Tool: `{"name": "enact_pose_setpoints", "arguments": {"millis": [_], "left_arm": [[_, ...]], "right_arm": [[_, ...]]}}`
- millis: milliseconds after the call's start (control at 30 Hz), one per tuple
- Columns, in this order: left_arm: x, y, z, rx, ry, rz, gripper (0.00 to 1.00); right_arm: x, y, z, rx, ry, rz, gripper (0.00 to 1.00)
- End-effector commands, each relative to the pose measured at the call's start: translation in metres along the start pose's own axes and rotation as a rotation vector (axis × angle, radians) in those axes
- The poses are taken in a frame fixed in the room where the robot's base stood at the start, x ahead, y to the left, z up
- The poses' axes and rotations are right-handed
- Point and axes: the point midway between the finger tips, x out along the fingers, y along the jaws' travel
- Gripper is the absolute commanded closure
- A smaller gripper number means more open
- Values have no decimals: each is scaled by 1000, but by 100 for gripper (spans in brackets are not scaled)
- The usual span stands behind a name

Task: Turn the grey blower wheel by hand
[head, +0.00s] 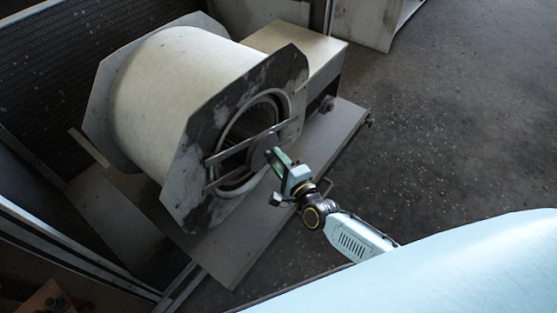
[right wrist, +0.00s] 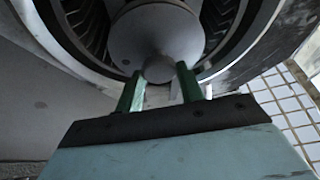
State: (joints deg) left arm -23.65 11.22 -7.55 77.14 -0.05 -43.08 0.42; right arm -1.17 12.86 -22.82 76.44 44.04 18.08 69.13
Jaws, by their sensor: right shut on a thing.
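The blower wheel shows as a ring of dark vanes (head: 236,132) inside the round opening of the cream blower housing (head: 178,82). In the right wrist view its vanes (right wrist: 86,22) surround a grey hub disc (right wrist: 155,36) with a small round knob (right wrist: 159,67) at its centre. My right gripper (head: 271,154) is at the hub, in front of the opening. In the right wrist view its green fingers (right wrist: 159,76) stand on either side of the knob, shut on it. In the head view the gripper partly hides the hub. My left gripper is not in view.
A flat bar (head: 240,158) crosses the opening. The housing has a worn octagonal end plate (head: 203,122) and stands on a grey base plate (head: 232,262). A beige box (head: 295,47) adjoins it. Dark mesh (head: 60,85) stands behind. Open floor (head: 450,110) lies to the right.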

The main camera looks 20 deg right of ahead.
Motion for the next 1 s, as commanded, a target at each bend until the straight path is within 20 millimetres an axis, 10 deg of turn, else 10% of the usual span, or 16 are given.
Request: {"name": "enact_pose_setpoints", "arguments": {"millis": [367, 400, 533, 1000], "left_arm": [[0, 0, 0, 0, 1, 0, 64], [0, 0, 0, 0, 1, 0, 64], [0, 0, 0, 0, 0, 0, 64], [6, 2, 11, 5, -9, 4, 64]], "right_arm": [[0, -1, 0, 2, 1, -1, 100], [0, -1, 0, 2, 0, -1, 57], [0, -1, 0, 2, 0, -1, 41], [-20, 0, 0, 1, 0, 3, 41]]}}
